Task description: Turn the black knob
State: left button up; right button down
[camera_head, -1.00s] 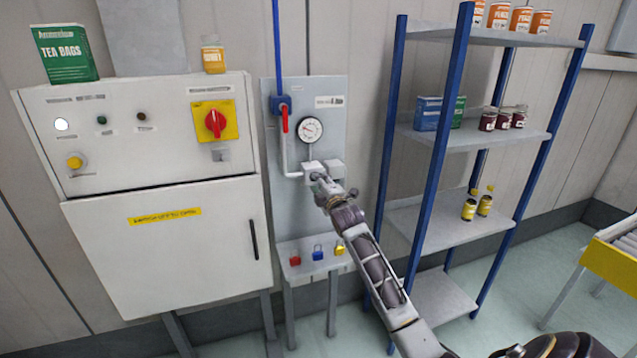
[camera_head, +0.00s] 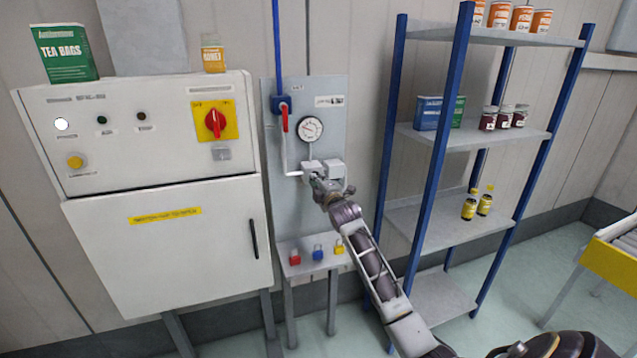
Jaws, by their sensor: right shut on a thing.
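My right gripper (camera_head: 316,180) is at the white valve block (camera_head: 311,168) below the round gauge (camera_head: 311,129) on the grey wall panel (camera_head: 335,115). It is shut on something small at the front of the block. This appears to be the black knob, but the gripper and wrist hide it, so its angle cannot be told. The arm reaches up to it from the lower right. My left gripper is not in view.
A red lever (camera_head: 285,118) is left of the gauge. Small padlocks, including a blue one (camera_head: 317,252), are on the ledge below. A white cabinet (camera_head: 165,245) stands at left, a blue-post shelf (camera_head: 450,225) close at right.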

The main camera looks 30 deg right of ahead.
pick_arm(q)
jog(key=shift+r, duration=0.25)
pick_arm(e)
jog(key=shift+m, duration=0.3)
pick_arm(q)
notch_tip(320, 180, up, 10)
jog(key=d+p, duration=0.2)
jog(key=p, duration=0.8)
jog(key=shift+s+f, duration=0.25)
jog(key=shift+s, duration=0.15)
pick_arm(e)
jog(key=shift+f+m, duration=0.15)
jog(key=shift+m, duration=9.75)
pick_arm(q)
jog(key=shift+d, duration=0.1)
pick_arm(e)
jog(key=c, duration=1.5)
grip_release()
